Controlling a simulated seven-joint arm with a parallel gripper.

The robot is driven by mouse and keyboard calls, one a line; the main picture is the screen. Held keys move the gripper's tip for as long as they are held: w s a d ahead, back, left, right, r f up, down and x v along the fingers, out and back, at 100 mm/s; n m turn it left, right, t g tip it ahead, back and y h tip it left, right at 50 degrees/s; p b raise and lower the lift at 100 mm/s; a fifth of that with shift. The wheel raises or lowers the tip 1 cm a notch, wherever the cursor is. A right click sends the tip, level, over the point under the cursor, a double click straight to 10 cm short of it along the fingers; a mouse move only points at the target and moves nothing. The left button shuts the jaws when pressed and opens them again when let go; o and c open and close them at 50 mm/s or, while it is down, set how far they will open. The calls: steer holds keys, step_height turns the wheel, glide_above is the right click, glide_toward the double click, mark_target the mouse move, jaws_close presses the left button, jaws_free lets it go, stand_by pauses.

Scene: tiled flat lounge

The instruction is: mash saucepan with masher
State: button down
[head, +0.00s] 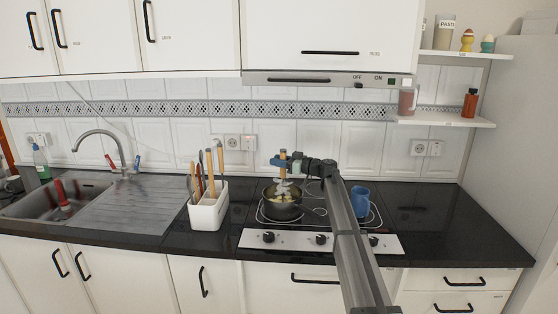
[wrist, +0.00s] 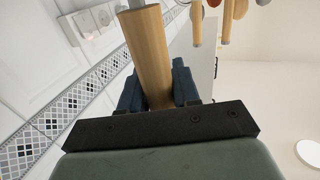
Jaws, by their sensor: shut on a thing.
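The saucepan (head: 283,212) is a dark pan on the left front of the hob, with pale yellowish pieces inside. My gripper (head: 282,161) is above the saucepan, shut on the upright wooden handle of the masher (head: 283,153). The masher's pale metal lower end is at the pan's opening; I cannot tell whether it touches the food. In the wrist view the wooden handle (wrist: 148,58) passes between the blue fingers of my gripper (wrist: 158,88). The masher's working end is hidden in that view.
A white utensil holder (head: 208,212) with wooden-handled tools stands left of the hob (head: 352,222). A blue mug (head: 360,202) stands on the hob's right side. The sink (head: 50,197) is far left. The black counter (head: 440,225) at right is clear. An extractor hood (head: 300,78) hangs above.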

steer(key=shift+r, duration=0.15)
steer(key=w+r, duration=0.2)
steer(key=r, duration=0.1)
steer(key=shift+w+r, duration=0.15)
steer(key=shift+w, duration=0.1)
stand_by(0.5)
stand_by(0.4)
step_height(320, 180, down, 4)
steer(key=shift+r, duration=0.35)
